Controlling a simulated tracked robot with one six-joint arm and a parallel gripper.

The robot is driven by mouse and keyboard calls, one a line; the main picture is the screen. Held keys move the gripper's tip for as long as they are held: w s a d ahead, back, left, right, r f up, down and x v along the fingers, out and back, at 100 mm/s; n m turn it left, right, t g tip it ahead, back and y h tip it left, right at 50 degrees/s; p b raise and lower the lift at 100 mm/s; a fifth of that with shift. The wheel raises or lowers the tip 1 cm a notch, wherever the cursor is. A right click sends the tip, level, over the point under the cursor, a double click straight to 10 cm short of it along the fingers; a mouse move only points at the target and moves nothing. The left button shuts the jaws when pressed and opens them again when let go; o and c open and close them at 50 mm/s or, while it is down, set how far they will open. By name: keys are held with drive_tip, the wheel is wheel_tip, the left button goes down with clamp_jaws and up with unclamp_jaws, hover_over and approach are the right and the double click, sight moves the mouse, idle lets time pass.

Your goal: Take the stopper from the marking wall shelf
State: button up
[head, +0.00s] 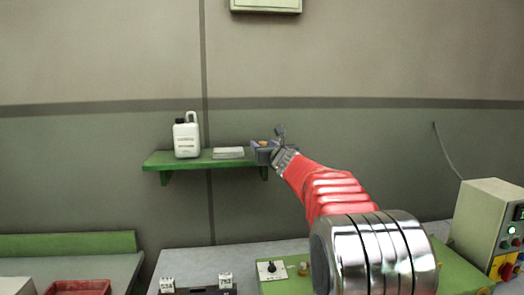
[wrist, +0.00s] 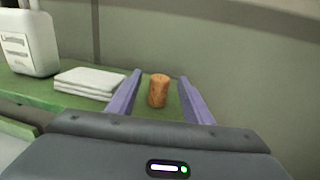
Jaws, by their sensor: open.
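A brown cork stopper (wrist: 158,91) stands upright on the green wall shelf (wrist: 52,97). In the head view the shelf (head: 190,161) is on the wall left of centre, and a small tan part of the stopper (head: 263,144) shows at its right end beside my gripper. My gripper (wrist: 160,84) is open. In the wrist view its two purple fingers lie on either side of the stopper, with gaps on both sides. In the head view my gripper (head: 267,147) reaches the shelf's right end, and my red arm comes up from the lower right.
A white jug (head: 187,138) and a stack of white sheets or cloths (head: 228,153) stand on the shelf left of my gripper. A control box (head: 491,230) is at the right. Below are a grey bench and a red tray (head: 78,288).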

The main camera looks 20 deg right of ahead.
drive_tip(key=shift+w, duration=0.95)
drive_tip(key=shift+c, duration=0.4)
drive_tip(key=c, duration=1)
